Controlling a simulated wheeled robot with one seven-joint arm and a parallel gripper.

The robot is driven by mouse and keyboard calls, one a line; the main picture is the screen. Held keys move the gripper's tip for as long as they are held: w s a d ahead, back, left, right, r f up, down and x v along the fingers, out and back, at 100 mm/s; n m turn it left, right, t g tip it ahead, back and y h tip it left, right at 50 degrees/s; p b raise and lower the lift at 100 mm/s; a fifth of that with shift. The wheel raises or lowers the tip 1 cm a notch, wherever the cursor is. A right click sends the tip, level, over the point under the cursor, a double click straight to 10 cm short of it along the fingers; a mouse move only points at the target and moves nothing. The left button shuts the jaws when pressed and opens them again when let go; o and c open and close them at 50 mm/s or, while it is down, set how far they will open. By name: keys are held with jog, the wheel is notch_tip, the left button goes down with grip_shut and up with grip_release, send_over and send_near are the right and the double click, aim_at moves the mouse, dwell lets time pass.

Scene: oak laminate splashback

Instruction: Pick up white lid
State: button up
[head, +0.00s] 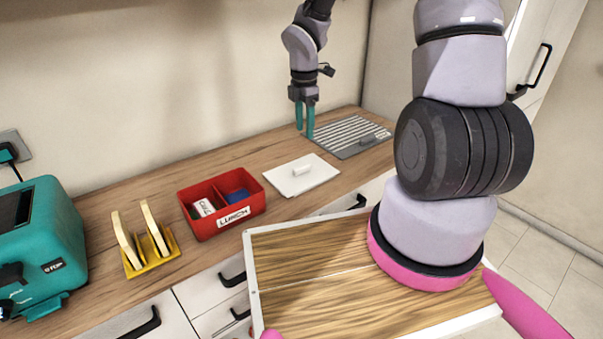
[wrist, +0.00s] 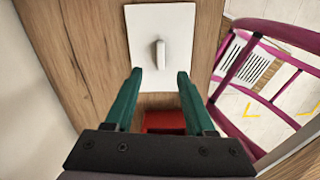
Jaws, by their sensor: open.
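The white lid (head: 301,176) is a flat rectangular plate with a raised bar handle, lying on the wooden counter to the right of the red box. In the wrist view the white lid (wrist: 146,22) lies ahead of the fingertips, its handle upright in the picture between the lines of the two fingers. My gripper (head: 305,121) has teal fingers and hangs above the counter, behind the lid in the head view. In the wrist view my gripper (wrist: 160,75) is open, with nothing between its fingers.
A red box (head: 222,216) labelled LUNCH holds small items. A yellow rack (head: 165,259) with toast slices and a teal toaster (head: 40,250) stand to the left. A grey ridged board (head: 345,137) lies at the right. The counter (head: 225,165) is bare behind the box.

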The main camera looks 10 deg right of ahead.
jog(key=n, duration=0.1)
send_over(301, 166)
notch_tip(301, 166, down, 7)
jog(key=shift+f, duration=0.15)
jog(key=shift+s+f, duration=0.1)
jog(key=shift+f, duration=2.8)
grip_shut()
